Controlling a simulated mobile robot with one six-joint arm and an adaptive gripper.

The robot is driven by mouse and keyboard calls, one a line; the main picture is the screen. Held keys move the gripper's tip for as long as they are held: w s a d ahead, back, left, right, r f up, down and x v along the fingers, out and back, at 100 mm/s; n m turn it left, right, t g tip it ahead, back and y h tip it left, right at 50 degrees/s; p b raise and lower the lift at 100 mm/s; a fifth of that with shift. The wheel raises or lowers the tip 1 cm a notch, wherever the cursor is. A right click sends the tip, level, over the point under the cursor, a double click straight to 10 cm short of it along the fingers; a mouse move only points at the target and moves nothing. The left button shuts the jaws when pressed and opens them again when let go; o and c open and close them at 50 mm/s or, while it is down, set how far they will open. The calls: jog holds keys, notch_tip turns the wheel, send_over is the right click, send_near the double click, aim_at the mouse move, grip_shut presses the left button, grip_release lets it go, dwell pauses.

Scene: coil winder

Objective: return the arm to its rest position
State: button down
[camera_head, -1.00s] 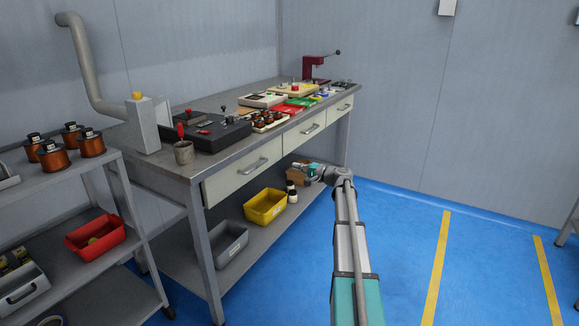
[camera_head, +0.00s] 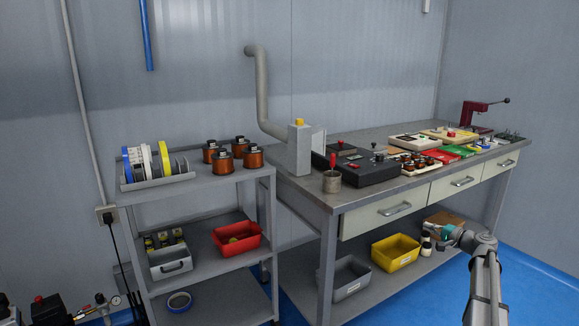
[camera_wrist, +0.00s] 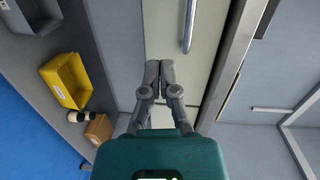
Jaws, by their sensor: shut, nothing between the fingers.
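My arm stands at the lower right of the head view, in front of the workbench (camera_head: 375,203). Its wrist is bent over toward the left, beside the bench's lower shelf. My gripper (camera_head: 437,228) is small there, near the front of the bench below the drawers. In the wrist view my gripper (camera_wrist: 159,70) has its two grey fingers together, with nothing between them. The fingers point toward a pale drawer front (camera_wrist: 125,40) with a metal handle (camera_wrist: 189,22). I cannot tell the exact gap to the drawer.
The lower shelf holds a yellow bin (camera_head: 396,252), a grey bin (camera_head: 346,279) and a cardboard box (camera_head: 443,218). A shelf cart (camera_head: 197,190) with wire spools and copper coils stands left of the bench. Blue floor (camera_head: 535,285) is open at the right.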

jog(key=s+a+f+n+g+h, duration=0.1)
jog(key=s+a+f+n+g, duration=0.35)
jog(key=a, duration=0.75)
jog(key=s+a+f+n+g+h, duration=0.15)
jog(key=s+a+f+g, duration=0.4)
jog(key=a, duration=0.75)
jog(key=s+a+f+n+g+h, duration=0.2)
jog(key=s+a+f+h, duration=0.15)
jog(key=s, duration=0.75)
jog(key=s+a+f+n+g+h, duration=0.25)
jog(key=s+a, duration=0.25)
jog(key=s, duration=0.6)
notch_tip(320, 180, up, 38)
jog(key=p, duration=3.8)
jog(key=shift+w+f+h, duration=0.15)
jog(key=shift+w+h, duration=0.1)
jog(key=shift+h, duration=0.1)
jog(key=shift+s+t, duration=0.15)
jog(key=shift+t, duration=0.1)
